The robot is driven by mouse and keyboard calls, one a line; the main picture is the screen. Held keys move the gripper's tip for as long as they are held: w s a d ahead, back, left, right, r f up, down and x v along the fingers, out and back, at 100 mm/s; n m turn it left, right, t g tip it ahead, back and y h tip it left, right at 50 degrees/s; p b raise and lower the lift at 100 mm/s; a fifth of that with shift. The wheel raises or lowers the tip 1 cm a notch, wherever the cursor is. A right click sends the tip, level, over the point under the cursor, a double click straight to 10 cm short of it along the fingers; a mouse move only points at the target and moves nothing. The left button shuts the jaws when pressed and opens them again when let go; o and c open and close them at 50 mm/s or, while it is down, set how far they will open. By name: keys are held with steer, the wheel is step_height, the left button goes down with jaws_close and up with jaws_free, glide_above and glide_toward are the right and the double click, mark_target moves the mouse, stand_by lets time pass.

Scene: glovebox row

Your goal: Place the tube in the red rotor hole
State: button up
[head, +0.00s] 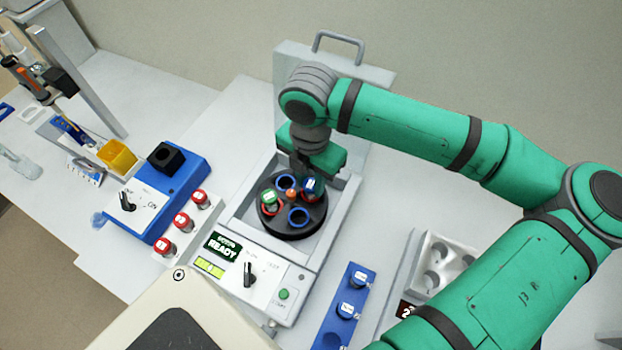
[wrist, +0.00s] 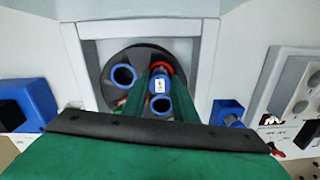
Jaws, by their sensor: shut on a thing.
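The tube (head: 311,186) has a blue cap with a white label. It also shows in the wrist view (wrist: 159,86) between the green fingers. My gripper (head: 303,172) is shut on it over the back right of the black rotor (head: 296,232). A red-ringed rotor hole (wrist: 161,67) shows right at the tube, partly hidden by it and the fingers. I cannot tell how deep the tube sits in it. A green-capped tube (head: 268,199) stands in another red-ringed hole at the rotor's left. Two blue-ringed holes (head: 299,216) (wrist: 123,75) look empty.
The centrifuge (head: 256,258) has its lid (head: 352,120) raised behind the rotor, and its display reads READY. A white rack (head: 180,226) with red-capped tubes stands left. A blue rack (head: 341,310) with blue-capped tubes is in front, beside a white tray (head: 440,262).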

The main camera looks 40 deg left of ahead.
steer(key=shift+f, duration=0.15)
steer(key=o, duration=1)
steer(key=shift+w, duration=0.1)
step_height(320, 180, up, 12)
steer(key=shift+r, duration=0.2)
steer(key=shift+d, duration=0.1)
